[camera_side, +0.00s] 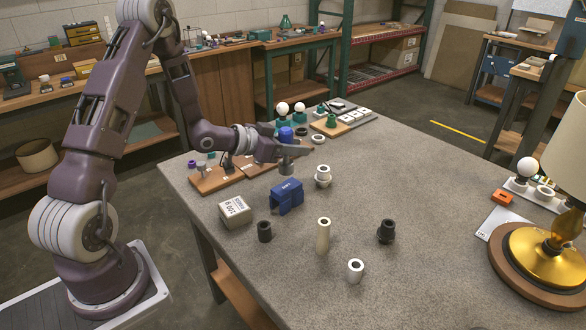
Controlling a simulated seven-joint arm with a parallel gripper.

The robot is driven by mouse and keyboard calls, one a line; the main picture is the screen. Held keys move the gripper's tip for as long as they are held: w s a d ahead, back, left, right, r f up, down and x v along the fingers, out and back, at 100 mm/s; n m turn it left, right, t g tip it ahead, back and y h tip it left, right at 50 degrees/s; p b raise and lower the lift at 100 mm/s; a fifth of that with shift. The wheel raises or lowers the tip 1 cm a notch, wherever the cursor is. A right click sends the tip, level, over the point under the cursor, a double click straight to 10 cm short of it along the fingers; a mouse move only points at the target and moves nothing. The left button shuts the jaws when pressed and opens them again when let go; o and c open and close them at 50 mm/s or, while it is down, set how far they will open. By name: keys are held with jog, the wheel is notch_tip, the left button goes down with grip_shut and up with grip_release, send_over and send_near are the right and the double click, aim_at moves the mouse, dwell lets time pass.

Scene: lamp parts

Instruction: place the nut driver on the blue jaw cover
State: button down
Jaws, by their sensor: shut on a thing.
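My gripper (279,150) is above the far left part of the grey table. It is shut on the nut driver (286,134), which has a blue top above the fingers and a grey lower part below them. The nut driver looks upright; whether its lower end touches the table is unclear. The fingers hide its middle. The blue jaw cover (287,195) sits on the table, nearer the camera than my gripper, with an open gap under its front. Nothing lies on its top.
A white labelled box (235,212) and a dark socket (264,231) stand left of the jaw cover. A cream tube (323,235), a white ring (355,270) and a black socket (386,231) stand in front and right. A white stepped part (322,176) is near my gripper. A lamp (545,245) stands right.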

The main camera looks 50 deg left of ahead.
aim_at(289, 161)
notch_tip(289, 161, down, 4)
jog(key=shift+f, duration=0.25)
jog(key=shift+f, duration=0.15)
jog(key=c, duration=1)
grip_release()
